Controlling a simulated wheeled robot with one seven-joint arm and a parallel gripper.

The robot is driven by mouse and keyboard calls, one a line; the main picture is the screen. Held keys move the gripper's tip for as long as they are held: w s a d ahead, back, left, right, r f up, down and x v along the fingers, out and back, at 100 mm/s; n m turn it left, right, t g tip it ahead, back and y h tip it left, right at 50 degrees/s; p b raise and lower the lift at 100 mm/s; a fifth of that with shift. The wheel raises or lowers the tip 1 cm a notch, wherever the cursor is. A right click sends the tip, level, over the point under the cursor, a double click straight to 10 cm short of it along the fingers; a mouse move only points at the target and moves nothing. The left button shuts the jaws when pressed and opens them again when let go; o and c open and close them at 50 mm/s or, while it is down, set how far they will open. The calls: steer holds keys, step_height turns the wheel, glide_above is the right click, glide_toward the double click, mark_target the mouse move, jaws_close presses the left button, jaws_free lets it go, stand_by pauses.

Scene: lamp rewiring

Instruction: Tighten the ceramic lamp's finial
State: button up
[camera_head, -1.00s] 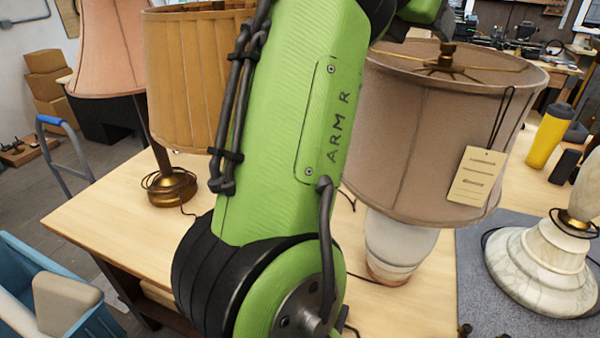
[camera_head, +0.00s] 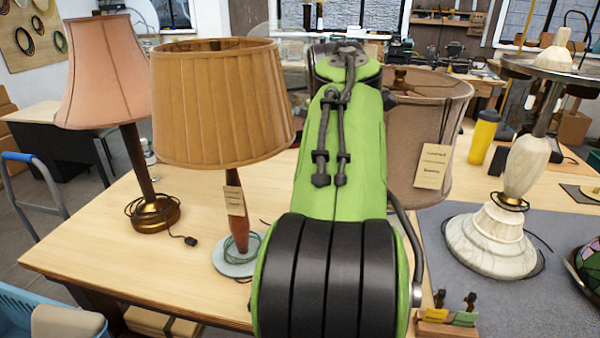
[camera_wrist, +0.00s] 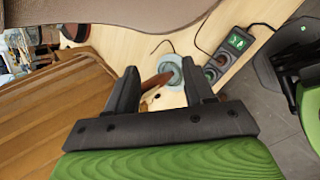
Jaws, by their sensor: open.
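The lamp with the taupe drum shade (camera_head: 428,125) stands behind my arm in the head view. The finial (camera_head: 400,77) is a small dark knob at the top centre of the shade, partly hard to make out. The pale ceramic body is hidden behind my arm, and a paper tag (camera_head: 433,166) hangs on the shade. In the wrist view my gripper (camera_wrist: 160,78) is open and empty. Past its fingers show a reddish-brown lamp stem and a pale blue round base (camera_wrist: 170,68). My gripper is hidden in the head view, so its distance to the finial cannot be told.
An ochre-shaded lamp (camera_head: 215,105) stands left of my arm, with a pink-shaded lamp (camera_head: 105,75) beyond it. A marble lamp (camera_head: 495,235) stands on the grey mat (camera_head: 440,225) at right, near a yellow bottle (camera_head: 483,137). The table's front left (camera_head: 110,245) is clear.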

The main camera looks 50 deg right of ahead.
steer(key=w+a+f+m+t+y+p, duration=0.1)
steer(key=w+a+f+m+y, duration=0.1)
steer(key=a+f+m+y, duration=0.1)
steer(key=shift+w+a+f, duration=0.15)
steer(key=shift+a+f, duration=0.7)
steer(key=shift+f, duration=0.05)
